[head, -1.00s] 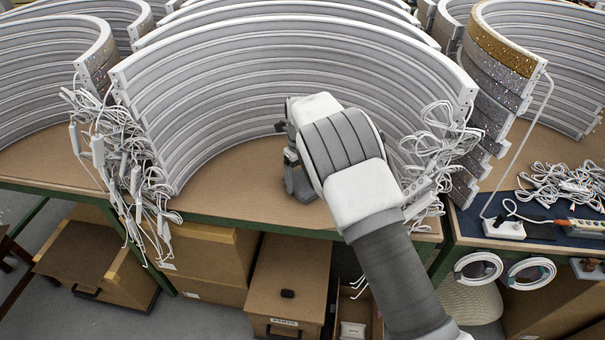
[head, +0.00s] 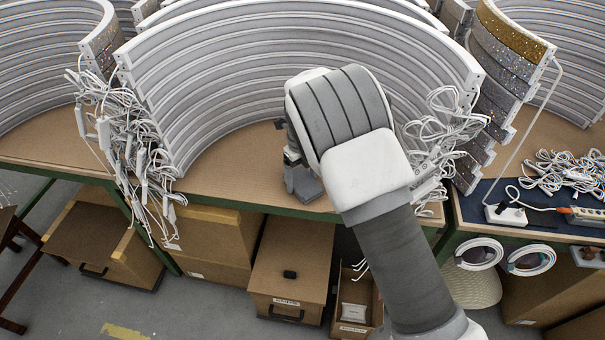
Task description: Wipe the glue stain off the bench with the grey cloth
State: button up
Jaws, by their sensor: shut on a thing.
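My gripper (head: 297,168) points down over the brown bench top (head: 235,179), in front of the middle stack of white arcs. It is mostly hidden behind my own wrist. A small dark grey piece (head: 307,192), which looks like the grey cloth, is at its fingertips. My gripper is shut on it. The piece is low at the bench surface, close to the front edge; I cannot tell for sure whether it touches. No glue stain shows on the visible bench top; part of the bench is hidden behind my arm.
Curved white arcs (head: 215,85) stand close behind my gripper. Tangled white cables hang at the left (head: 140,165) and right (head: 435,135) ends. A dark blue mat (head: 520,215) with a power strip (head: 585,215) lies right. Cardboard boxes (head: 290,265) stand below.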

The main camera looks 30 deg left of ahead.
jog(key=shift+r+p, duration=2.1)
jog(key=shift+r, duration=0.95)
jog(key=shift+r+p, duration=1.25)
jog(key=shift+r, duration=0.3)
